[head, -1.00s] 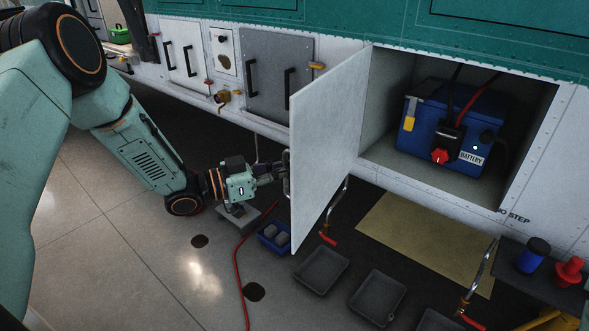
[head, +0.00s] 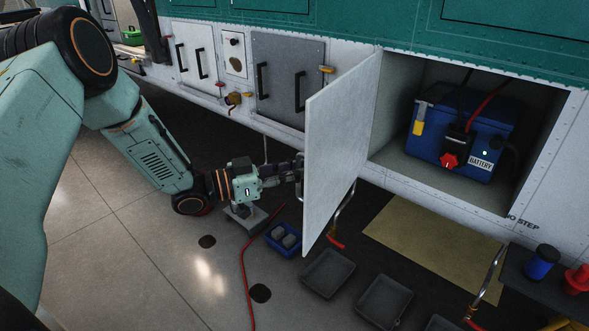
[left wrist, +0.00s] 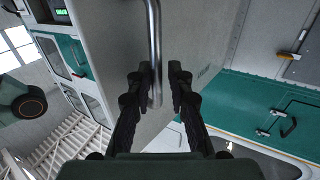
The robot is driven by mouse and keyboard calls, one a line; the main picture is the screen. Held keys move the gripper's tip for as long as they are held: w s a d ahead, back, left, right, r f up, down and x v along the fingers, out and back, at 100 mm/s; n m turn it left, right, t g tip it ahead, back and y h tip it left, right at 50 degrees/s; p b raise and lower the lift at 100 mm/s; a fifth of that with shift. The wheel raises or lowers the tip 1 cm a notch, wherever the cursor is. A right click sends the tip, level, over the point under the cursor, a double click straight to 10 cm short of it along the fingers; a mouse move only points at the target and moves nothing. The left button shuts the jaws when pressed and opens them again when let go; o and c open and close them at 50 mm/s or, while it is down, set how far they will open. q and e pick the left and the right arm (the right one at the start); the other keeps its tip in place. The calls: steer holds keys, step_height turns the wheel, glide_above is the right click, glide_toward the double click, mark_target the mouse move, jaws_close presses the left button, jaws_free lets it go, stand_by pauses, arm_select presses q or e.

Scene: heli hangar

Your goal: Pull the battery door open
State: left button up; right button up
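The battery door (head: 338,145) is a pale grey panel standing swung well out from the compartment (head: 395,165). Inside the compartment sits a blue battery (head: 465,135) with a red knob and a "BATTERY" label. My left gripper (head: 296,170) is at the door's outer face, near its free edge. In the left wrist view, the two dark fingers of my left gripper (left wrist: 160,85) are drawn in around the metal bar handle (left wrist: 154,40), near its end. The handle lies close to the left finger. My right gripper is in neither view.
Grey trays (head: 327,273) and a blue bin (head: 283,240) lie on the floor below the door. A red cable (head: 247,280) runs across the floor. A dark shelf (head: 530,290) with a blue can (head: 538,262) stands at the lower right.

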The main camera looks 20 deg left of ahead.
arm_select(q)
steer(key=v, duration=1.2)
steer(key=shift+w+a, duration=0.15)
steer(key=shift+w, duration=0.15)
steer(key=shift+f, duration=0.1)
steer(key=shift+w+a+f, duration=0.1)
stand_by(0.5)
